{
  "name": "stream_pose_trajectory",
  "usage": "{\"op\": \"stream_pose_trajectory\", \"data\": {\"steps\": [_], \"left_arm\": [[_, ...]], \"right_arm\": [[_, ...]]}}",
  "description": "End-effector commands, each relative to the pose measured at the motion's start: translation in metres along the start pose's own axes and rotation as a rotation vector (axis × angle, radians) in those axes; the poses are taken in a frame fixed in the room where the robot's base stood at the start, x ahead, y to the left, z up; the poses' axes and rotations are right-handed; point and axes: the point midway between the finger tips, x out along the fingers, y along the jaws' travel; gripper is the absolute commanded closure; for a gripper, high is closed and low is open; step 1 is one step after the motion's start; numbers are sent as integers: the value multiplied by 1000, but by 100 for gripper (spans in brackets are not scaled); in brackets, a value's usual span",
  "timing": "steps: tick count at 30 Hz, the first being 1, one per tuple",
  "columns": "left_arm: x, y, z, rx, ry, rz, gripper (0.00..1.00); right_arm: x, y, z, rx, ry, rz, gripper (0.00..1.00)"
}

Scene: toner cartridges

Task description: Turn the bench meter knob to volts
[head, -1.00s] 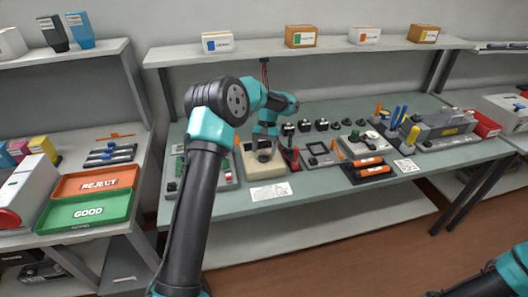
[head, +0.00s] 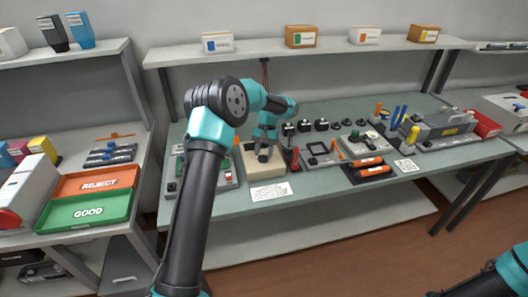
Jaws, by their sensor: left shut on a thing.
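The bench meter appears to be the beige box (head: 267,171) on the green bench top, left of the bench's middle. My left gripper (head: 263,157) points down over its top and is shut on the knob, which the fingers hide almost wholly. The meter's scale and the knob's pointer are too small and too covered to read. My right gripper is out of view; only part of my right arm shows at the lower right.
A white card (head: 271,191) lies in front of the beige box. A red-handled tool (head: 295,158) stands close to its right. Orange cylinders (head: 373,170) lie farther right. A grey device with switches (head: 226,176) sits to its left, partly behind my left arm.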

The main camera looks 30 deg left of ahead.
Motion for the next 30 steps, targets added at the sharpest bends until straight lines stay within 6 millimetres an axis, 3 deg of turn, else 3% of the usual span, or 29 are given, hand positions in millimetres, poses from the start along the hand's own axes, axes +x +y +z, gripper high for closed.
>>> {"op": "stream_pose_trajectory", "data": {"steps": [14, 30], "left_arm": [[0, 2, 0, 91, 0, -38, 81], [0, 5, 2, 497, -1, -206, 81]], "right_arm": [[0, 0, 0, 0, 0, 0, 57], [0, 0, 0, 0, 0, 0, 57]]}}
